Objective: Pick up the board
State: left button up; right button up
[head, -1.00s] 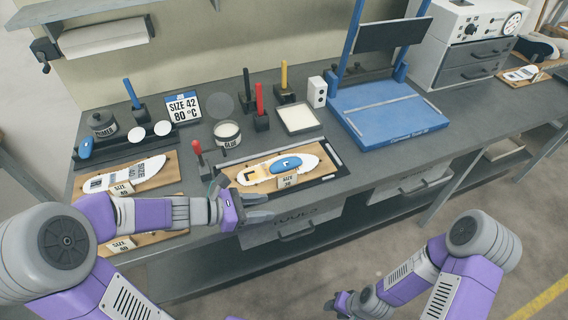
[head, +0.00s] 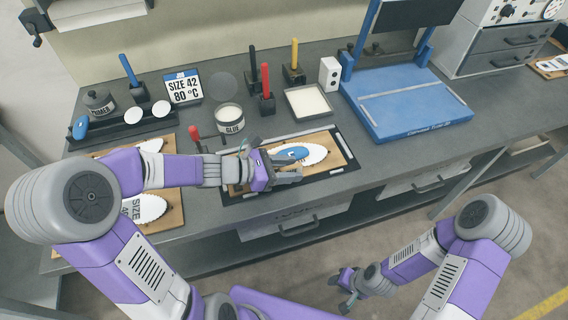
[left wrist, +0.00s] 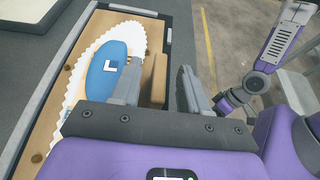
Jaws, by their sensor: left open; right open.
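The wooden board (head: 333,150) lies in a dark tray at the bench's front edge. It carries a white insole with a blue oval pad, which also shows in the left wrist view (left wrist: 108,70). My left gripper (head: 298,176) is open over the board's front side and hides its left part. My right gripper (head: 346,294) is open and empty, low in front of the bench.
Other boards with white insoles (head: 148,207) lie at the left, partly behind my left arm. A red-handled tool (head: 195,134), a glue pot (head: 229,117) and a white tray (head: 307,101) stand behind the board. A blue press (head: 405,105) is at the right.

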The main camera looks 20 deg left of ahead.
pick_arm(q)
jog(key=x, duration=0.2)
jog(key=shift+w+d+f+b, duration=0.15)
jog(key=shift+w+d+b, duration=0.05)
jog(key=shift+b, duration=0.2)
grip_shut()
